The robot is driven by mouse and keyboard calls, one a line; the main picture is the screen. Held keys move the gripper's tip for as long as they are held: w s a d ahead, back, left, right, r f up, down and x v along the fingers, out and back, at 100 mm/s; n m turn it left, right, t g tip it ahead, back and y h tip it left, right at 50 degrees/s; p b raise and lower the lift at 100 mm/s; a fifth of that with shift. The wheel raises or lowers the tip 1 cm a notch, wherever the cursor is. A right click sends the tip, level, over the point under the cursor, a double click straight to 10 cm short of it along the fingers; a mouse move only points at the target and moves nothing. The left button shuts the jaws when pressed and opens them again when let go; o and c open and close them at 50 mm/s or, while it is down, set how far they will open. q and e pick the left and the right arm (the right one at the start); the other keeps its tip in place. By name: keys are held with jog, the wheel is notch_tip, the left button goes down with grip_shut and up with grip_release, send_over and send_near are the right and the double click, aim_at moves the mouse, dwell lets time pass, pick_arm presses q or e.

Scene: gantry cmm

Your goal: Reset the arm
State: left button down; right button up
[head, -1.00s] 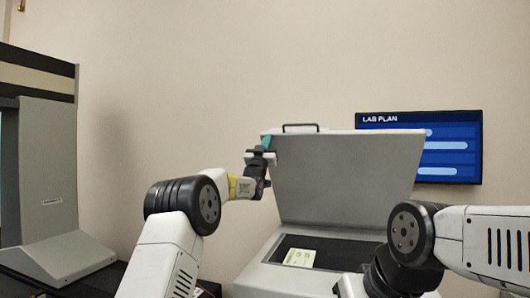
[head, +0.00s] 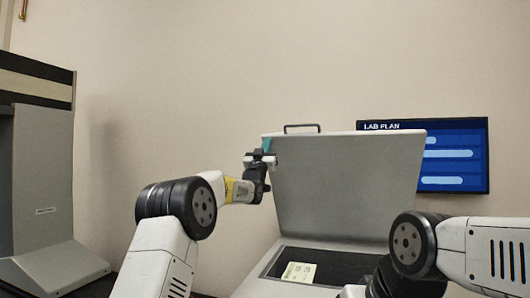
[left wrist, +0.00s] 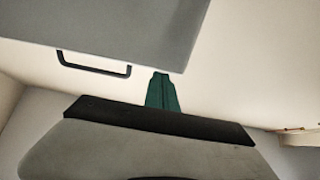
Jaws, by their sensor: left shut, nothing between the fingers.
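My left arm comes in from the left in the head view and reaches up beside the raised grey lid (head: 345,185). My left gripper (head: 266,147) is shut and empty, with teal fingertips pointing up near the lid's upper left corner. In the left wrist view its green fingers (left wrist: 162,92) are together, close to the lid (left wrist: 120,25) and its black handle (left wrist: 93,64). I cannot tell whether they touch the lid. My right arm shows at the lower right of the head view; its gripper is out of view.
The lid belongs to a grey box-like machine (head: 250,284) standing open, with a pale yellow label or card (head: 299,272) in its dark opening. A blue "LAB PLAN" screen (head: 455,154) is on the wall behind. A large grey machine (head: 42,190) stands at the left.

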pick_arm(q)
jog(key=s+a+f+n+g+y, duration=0.15)
jog(key=s+a+f+g, duration=0.35)
jog(key=s, duration=0.5)
jog(key=s+a+f+g+y, duration=0.3)
jog(key=s+a+f, duration=0.3)
jog(key=s, duration=0.4)
jog(key=s+a+f+g, duration=0.1)
jog(key=s+f+g, duration=0.2)
jog(key=s+f, duration=0.5)
jog(key=s+a+f+n+g+y, duration=0.1)
jog(key=s+f+g, duration=0.3)
jog(key=s+f, duration=0.4)
jog(key=s+a+f+g, duration=0.2)
jog(key=s+f, duration=0.5)
jog(key=s, duration=1)
jog(key=shift+s+f+g, duration=0.2)
jog(key=shift+f+g, duration=0.2)
jog(key=shift+g, duration=0.3)
